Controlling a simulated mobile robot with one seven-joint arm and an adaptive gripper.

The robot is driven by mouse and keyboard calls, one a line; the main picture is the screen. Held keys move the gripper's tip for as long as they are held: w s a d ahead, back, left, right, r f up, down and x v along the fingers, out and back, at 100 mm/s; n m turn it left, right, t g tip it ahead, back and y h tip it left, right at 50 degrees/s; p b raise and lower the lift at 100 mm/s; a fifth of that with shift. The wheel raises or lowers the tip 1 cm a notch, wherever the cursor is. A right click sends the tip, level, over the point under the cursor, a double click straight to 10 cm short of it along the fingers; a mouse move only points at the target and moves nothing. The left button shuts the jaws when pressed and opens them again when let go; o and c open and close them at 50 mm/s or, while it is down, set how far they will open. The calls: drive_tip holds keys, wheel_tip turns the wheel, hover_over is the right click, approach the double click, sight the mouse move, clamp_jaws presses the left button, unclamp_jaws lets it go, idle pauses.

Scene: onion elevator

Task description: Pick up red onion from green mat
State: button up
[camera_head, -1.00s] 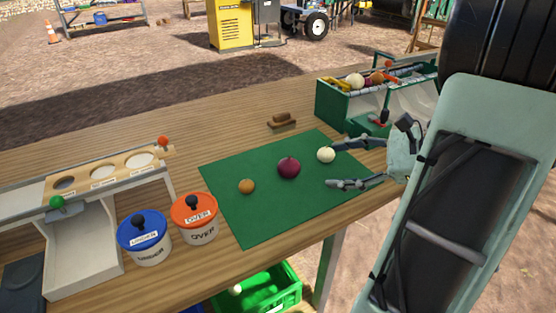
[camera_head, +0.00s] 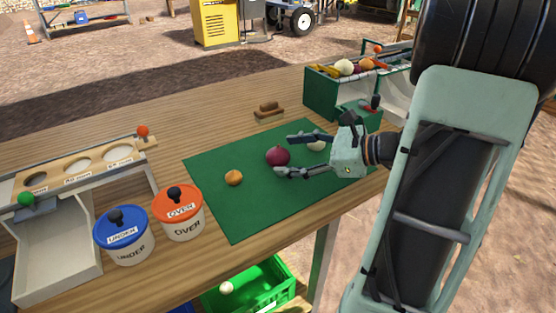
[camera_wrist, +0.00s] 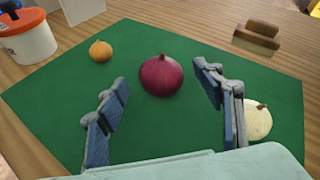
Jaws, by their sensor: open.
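The red onion (camera_head: 278,156) sits on the green mat (camera_head: 225,205) on the wooden table. It also shows in the wrist view (camera_wrist: 161,75), ahead of and between the two fingers. My gripper (camera_head: 283,154) is open and empty, with its fingertips close to the red onion. In the wrist view the fingers (camera_wrist: 163,85) are spread wide to either side, and I see no contact. A yellow-brown onion (camera_head: 234,178) lies to the left on the mat. A white onion (camera_head: 316,146) is partly hidden behind my gripper, beside the right finger in the wrist view (camera_wrist: 257,120).
A blue-lidded UNDER tub (camera_head: 124,236) and an orange-lidded OVER tub (camera_head: 178,212) stand left of the mat. A sizing board (camera_head: 80,165) is at far left. A wooden brush (camera_head: 269,110) and a green divided box (camera_head: 333,95) are behind. A green crate (camera_head: 250,290) is below the table.

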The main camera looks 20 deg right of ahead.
drive_tip(key=shift+x, duration=1)
drive_tip(key=c, duration=1.3)
drive_tip(key=shift+r, duration=0.15)
